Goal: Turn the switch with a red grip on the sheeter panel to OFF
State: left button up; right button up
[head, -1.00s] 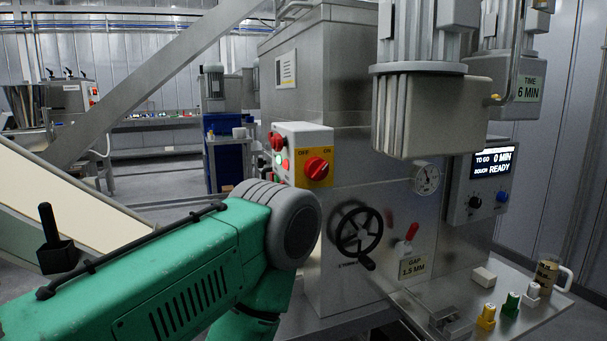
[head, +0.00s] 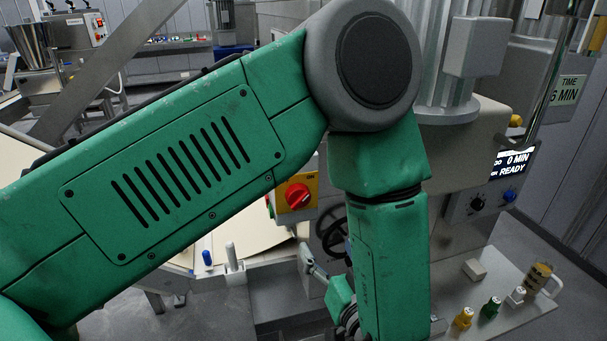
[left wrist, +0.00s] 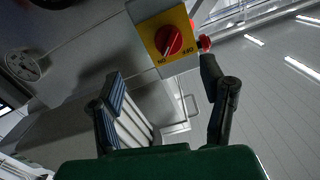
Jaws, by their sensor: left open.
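The switch's red grip (head: 297,195) sits on a yellow plate (head: 311,189) on the panel, just under my left arm. In the left wrist view the red grip (left wrist: 168,41) shows upside down near the top, on its yellow plate (left wrist: 150,30) with ON and OFF labels. Its pale pointer mark seems to lie toward ON. My left gripper (left wrist: 162,76) is open and empty, its fingers apart below the switch in that view and not touching it. In the head view the left gripper (head: 316,268) is partly hidden by my forearm, below the switch. My right gripper is not in view.
A red button (left wrist: 205,42) protrudes from the box's side. A black handwheel (head: 335,235) is partly behind my forearm. A shelf (head: 480,310) at right holds a mug (head: 538,280), a pale block (head: 474,269) and several coloured pieces. A cream belt (head: 240,225) lies left.

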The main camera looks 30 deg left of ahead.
aim_at(302, 202)
pick_arm(q)
jog(key=shift+y, duration=0.4)
jog(key=p+x, duration=0.1)
jog(key=x, duration=0.3)
jog(key=r+x, duration=0.1)
jog(key=x, duration=0.4)
jog(key=p+x, duration=0.1)
jog(key=x, duration=0.3)
jog(key=shift+a+r+p, duration=0.2)
jog(key=shift+a+p, duration=0.05)
jog(key=shift+p, duration=0.1)
jog(key=shift+s, duration=0.1)
jog(key=c, duration=1.2)
